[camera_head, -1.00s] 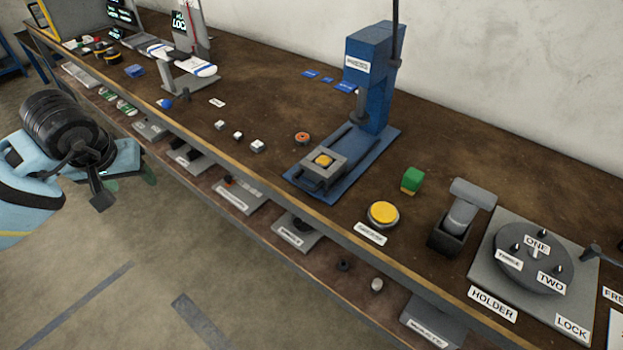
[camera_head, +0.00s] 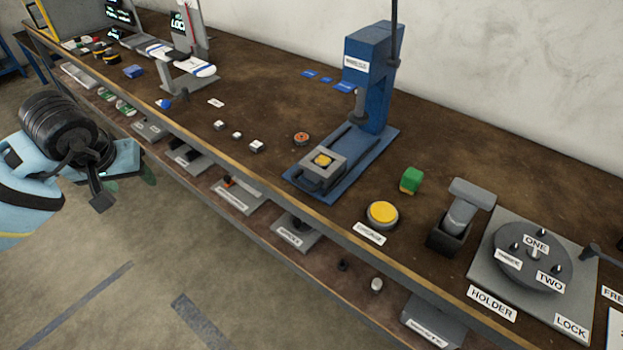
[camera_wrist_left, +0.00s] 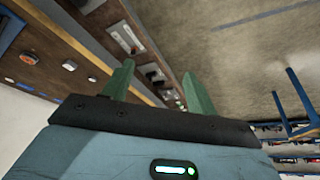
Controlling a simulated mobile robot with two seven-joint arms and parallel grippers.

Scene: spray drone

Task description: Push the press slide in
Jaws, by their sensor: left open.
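The blue press (camera_head: 370,85) stands on the workbench with its column toward the wall. Its grey slide (camera_head: 322,168) sits at the front end of the blue base, pulled out from under the ram, and holds a yellow round piece (camera_head: 323,160). A dark handle loop shows on the slide's front side. My left gripper (camera_head: 122,198) is off the bench's front edge, at the left, well away from the press. In the left wrist view its two green fingers (camera_wrist_left: 158,90) are apart with nothing between them. My right gripper does not show.
Small white-topped blocks (camera_head: 238,136) and an orange-topped disc (camera_head: 302,138) lie left. A lower shelf (camera_head: 265,235) holds several parts.

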